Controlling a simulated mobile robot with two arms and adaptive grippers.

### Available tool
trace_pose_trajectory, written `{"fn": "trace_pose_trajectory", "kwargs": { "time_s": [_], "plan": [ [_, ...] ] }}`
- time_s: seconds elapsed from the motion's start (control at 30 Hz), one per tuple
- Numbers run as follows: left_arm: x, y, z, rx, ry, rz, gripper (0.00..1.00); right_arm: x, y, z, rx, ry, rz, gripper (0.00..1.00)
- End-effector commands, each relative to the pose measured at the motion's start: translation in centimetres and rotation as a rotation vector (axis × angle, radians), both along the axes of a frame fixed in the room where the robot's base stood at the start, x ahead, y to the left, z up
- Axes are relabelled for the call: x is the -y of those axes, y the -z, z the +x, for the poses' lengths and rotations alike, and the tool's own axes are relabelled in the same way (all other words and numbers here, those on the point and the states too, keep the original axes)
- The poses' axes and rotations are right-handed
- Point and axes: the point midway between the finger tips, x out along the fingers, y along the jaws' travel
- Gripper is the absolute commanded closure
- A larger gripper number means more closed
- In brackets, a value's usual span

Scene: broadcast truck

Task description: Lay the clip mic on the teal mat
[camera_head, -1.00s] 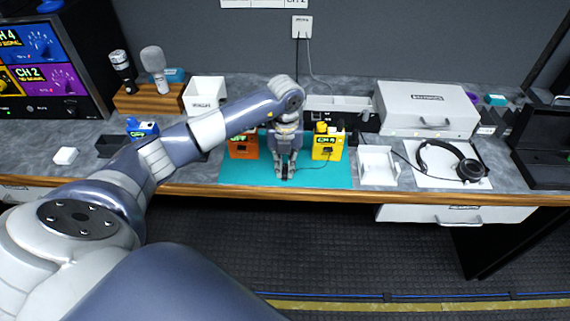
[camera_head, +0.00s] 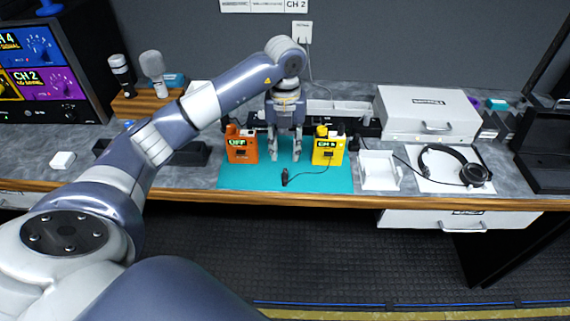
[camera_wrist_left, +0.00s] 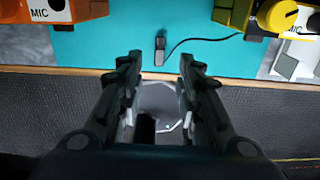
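The clip mic (camera_head: 285,177) is a small black piece lying on the teal mat (camera_head: 235,180), near its front edge. A thin cable runs from it to the yellow pack (camera_head: 328,148) on the mat's right side. In the left wrist view the mic (camera_wrist_left: 160,50) lies on the mat (camera_wrist_left: 110,45), beyond my fingertips and between their lines. My left gripper (camera_head: 285,158) is above the mat, open and empty, pointing down; its spread fingers also show in the left wrist view (camera_wrist_left: 157,65). My right gripper is not in view.
An orange pack (camera_head: 242,148) stands on the mat's left side, close to my left gripper. A white tray (camera_head: 379,170) and headphones (camera_head: 455,166) are to the right. A white case (camera_head: 425,110) stands behind them. The counter's wooden front edge (camera_head: 330,200) is just before the mat.

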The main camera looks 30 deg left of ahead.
Motion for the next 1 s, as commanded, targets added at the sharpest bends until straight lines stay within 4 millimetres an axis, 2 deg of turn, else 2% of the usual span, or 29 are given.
{"fn": "trace_pose_trajectory", "kwargs": {
  "time_s": [0.1,0.3,1.0],
  "plan": [
    [0.0,-1.8,0.1,0.003,0.001,0.001,0.67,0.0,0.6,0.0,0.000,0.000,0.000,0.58],
    [0.0,-3.2,0.0,-0.001,0.001,0.001,0.67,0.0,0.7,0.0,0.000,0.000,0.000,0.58],
    [0.0,-3.3,0.0,-0.001,0.001,0.000,0.67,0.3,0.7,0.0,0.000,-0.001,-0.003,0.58]
  ]
}}
